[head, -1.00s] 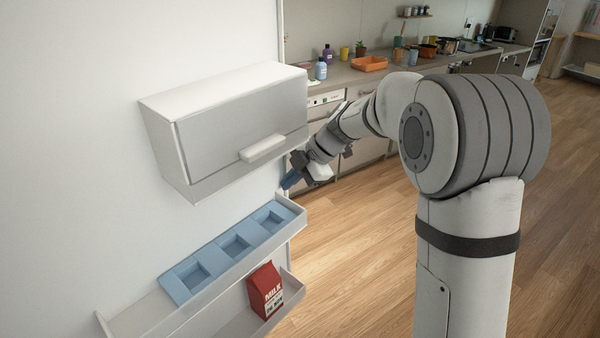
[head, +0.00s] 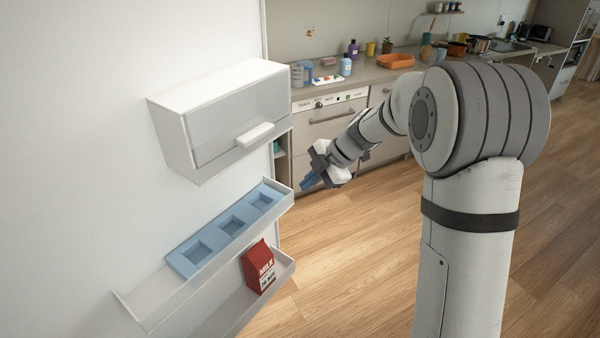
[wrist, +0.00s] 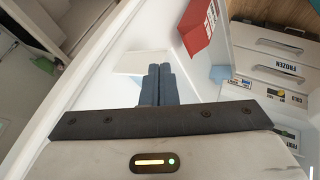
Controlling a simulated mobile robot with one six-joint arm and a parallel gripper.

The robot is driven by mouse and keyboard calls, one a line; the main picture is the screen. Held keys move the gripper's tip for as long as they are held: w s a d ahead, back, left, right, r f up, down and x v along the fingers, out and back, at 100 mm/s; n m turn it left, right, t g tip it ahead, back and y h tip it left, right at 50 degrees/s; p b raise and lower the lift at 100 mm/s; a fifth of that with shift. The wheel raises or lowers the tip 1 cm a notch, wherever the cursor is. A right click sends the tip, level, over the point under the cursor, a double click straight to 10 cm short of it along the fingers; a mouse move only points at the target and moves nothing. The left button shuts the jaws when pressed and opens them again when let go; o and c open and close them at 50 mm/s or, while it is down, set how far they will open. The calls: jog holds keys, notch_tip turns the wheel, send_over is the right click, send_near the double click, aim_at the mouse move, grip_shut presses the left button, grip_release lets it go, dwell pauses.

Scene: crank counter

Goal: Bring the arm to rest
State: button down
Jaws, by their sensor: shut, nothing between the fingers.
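My gripper (head: 310,181) is in the middle of the head view, at the end of my arm, which reaches leftward and down. Its blue fingers are together and hold nothing. It is in front of the right end of the shelves, below and to the right of the white wall cabinet (head: 228,125). In the wrist view the two fingers (wrist: 157,75) lie side by side, pointing away from the camera.
The cabinet's front is closed. A blue tray with square recesses (head: 215,236) lies on the upper shelf (head: 150,293). A red milk carton (head: 258,268) stands on the lower shelf. A kitchen counter (head: 365,76) runs behind. The wooden floor (head: 350,260) is clear.

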jog(key=w+d+r+m+t+b, duration=0.25)
jog(key=d+r+t, duration=0.2)
jog(key=r, duration=0.45)
jog(key=w+d+r+m+t+b, duration=0.1)
jog(key=d+r+m+t, duration=0.25)
jog(key=r+t, duration=0.45)
jog(key=s+d+r+m+h, duration=0.35)
jog(key=d+m+h, duration=0.25)
jog(key=d+m, duration=0.25)
jog(key=s+d+f+m+g+h+b, duration=0.1)
jog(key=s+d+f+m+g+h, duration=0.35)
jog(key=s+f+m, duration=0.5)
jog(key=s+a+f+g+y, duration=0.1)
jog(key=s+f, duration=0.3)
jog(key=s, duration=0.5)
jog(key=s+a+f+m+g+y, duration=0.1)
jog(key=s+a+f+g+y, duration=0.1)
jog(key=s, duration=0.8)
notch_tip(320, 180, down, 3)
jog(key=a+g, duration=0.1)
jog(key=g, duration=0.1)
jog(key=shift+a+r+g+b, duration=0.15)
jog(key=shift+r+g+b, duration=0.05)
jog(key=shift+g+b, duration=0.15)
